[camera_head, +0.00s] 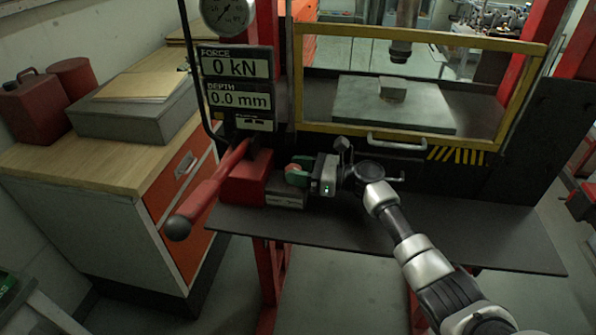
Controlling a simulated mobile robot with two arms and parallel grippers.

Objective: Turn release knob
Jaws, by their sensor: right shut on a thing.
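My right gripper (296,174), with green fingers, reaches in from the right at the side of the red pump block (245,180). It is shut on the release knob (291,168), a small reddish piece on the block's right side. The fingers hide most of the knob, so its turn angle cannot be told. A red lever (207,191) with a black ball end slants from the block down to the left. The display panel (236,86) reads 0 kN and 0.0 mm. My left gripper is not in view.
The block sits on a dark shelf (400,238), bare to the right. Behind it is a yellow-framed guard (480,146) with a handle, with a small block (392,89) inside on a plate. A wooden-topped cabinet (110,163) stands left, close to the lever.

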